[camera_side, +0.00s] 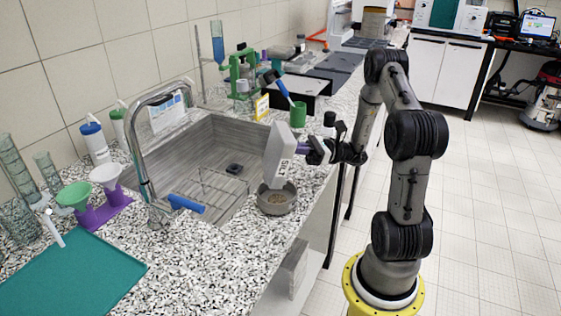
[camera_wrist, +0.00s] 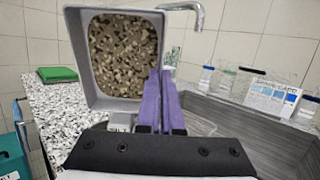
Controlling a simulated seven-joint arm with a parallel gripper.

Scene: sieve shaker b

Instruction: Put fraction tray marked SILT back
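A light grey tray (camera_side: 278,152) is held up on its side, steeply tilted, above the counter's front part. My gripper (camera_side: 313,152), with purple fingers (camera_wrist: 160,105), is shut on the tray's edge. A round grey pan (camera_side: 264,203) with brownish grains in it stands on the counter just below the tray; the two look apart.
The sink (camera_side: 215,150) with its tap (camera_side: 140,125) lies left of the pan. A green cup (camera_side: 298,115) and a yellow sign (camera_side: 262,107) stand behind. A teal mat (camera_side: 70,280) lies front left, with funnels (camera_side: 75,195) nearby. The speckled counter is clear between mat and pan.

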